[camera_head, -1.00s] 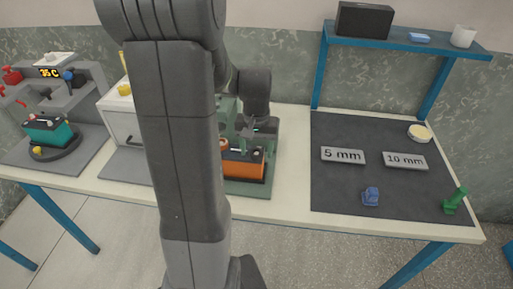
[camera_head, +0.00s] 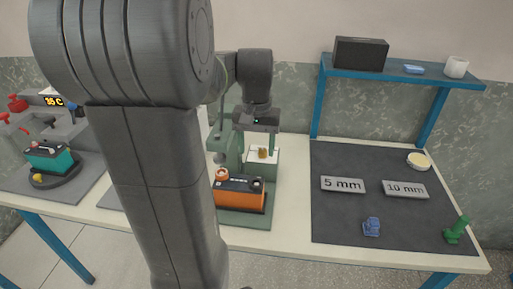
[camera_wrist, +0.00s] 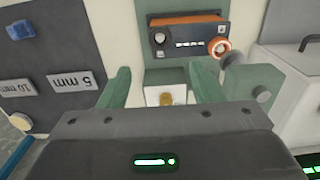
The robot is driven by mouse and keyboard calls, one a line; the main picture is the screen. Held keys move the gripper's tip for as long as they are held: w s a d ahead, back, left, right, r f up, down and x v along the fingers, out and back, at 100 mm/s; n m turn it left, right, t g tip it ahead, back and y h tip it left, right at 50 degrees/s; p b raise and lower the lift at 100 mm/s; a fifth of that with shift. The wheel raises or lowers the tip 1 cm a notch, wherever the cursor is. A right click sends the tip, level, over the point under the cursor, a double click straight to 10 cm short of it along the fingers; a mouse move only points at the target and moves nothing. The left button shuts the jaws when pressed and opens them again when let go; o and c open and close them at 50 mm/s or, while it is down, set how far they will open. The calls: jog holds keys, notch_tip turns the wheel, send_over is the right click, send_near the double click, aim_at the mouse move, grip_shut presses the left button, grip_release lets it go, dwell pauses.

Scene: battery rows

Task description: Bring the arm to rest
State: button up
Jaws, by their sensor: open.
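My gripper (camera_head: 257,140) is open and empty in the head view, raised above the green stand, behind the orange battery. In the wrist view its two green fingers (camera_wrist: 160,90) are spread wide apart. Between and below them a white block with a small brass piece (camera_wrist: 167,98) shows; the brass piece also shows in the head view (camera_head: 263,153). The orange battery (camera_head: 240,194) sits on the green base (camera_head: 245,217), apart from the fingers. It also shows in the wrist view (camera_wrist: 190,37). My arm hides part of the table left of it.
A dark mat (camera_head: 335,220) at right bears the plates "5 mm" (camera_head: 342,184) and "10 mm" (camera_head: 405,189), a blue piece (camera_head: 371,227), a green piece (camera_head: 457,230) and a round dish (camera_head: 418,161). A blue shelf (camera_head: 400,74) stands behind. A teal battery (camera_head: 50,158) is at left.

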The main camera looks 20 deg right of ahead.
aim_at(257, 183)
jog(key=shift+f, duration=0.15)
notch_tip(257, 183, down, 12)
jog(key=shift+r+b, duration=0.2)
jog(key=shift+b, duration=0.1)
jog(key=shift+r, duration=1.55)
